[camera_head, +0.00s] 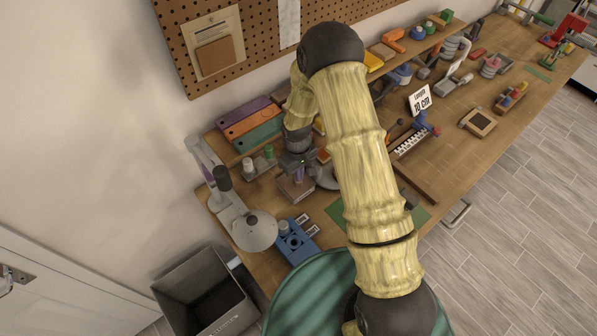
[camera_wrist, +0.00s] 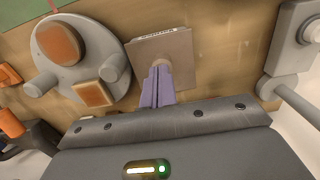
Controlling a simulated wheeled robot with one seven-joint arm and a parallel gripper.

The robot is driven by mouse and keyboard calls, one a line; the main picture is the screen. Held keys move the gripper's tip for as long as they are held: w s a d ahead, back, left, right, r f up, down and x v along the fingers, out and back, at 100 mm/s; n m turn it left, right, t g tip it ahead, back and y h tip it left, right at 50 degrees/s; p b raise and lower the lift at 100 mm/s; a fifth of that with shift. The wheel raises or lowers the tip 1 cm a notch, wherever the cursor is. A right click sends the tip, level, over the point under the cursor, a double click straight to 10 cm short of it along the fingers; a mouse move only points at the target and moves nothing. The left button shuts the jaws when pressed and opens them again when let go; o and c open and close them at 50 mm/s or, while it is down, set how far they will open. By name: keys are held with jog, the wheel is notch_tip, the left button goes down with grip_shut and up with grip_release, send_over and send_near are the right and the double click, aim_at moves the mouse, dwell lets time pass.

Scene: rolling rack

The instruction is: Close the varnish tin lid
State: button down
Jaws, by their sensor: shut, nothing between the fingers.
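A squarish brown-grey box, which looks like the varnish tin (camera_wrist: 181,47), lies under my gripper in the wrist view. Its flat top has a lighter round spot near the middle, and small lettering runs along its far edge. In the head view the tin (camera_head: 295,190) stands on the bench below my gripper (camera_head: 298,174). My gripper (camera_wrist: 157,72) has its purple fingers together, with nothing between them. The fingertips overlap the round spot; I cannot tell whether they touch it. My fingers hide part of the top, and I cannot tell how far the lid is down.
A grey round-based piece with orange pads (camera_wrist: 78,58) sits close to the left of the tin in the wrist view. A grey stand with a rod (camera_wrist: 295,45) is at the right. A blue fixture (camera_head: 292,241) and a grey arm-like stand (camera_head: 240,215) are nearby.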

jog(key=shift+s+d+r, duration=0.15)
jog(key=shift+s+r, duration=0.1)
jog(key=shift+r, duration=0.1)
jog(key=shift+w+p, duration=0.1)
jog(key=shift+p, duration=0.2)
jog(key=shift+r, duration=0.2)
notch_tip(320, 180, up, 4)
jog(key=p, duration=0.2)
jog(key=shift+p, duration=0.35)
jog(key=shift+b, duration=0.45)
notch_tip(320, 180, up, 10)
jog(key=b, duration=0.3)
jog(key=shift+f+b, duration=0.2)
jog(key=shift+b, duration=0.1)
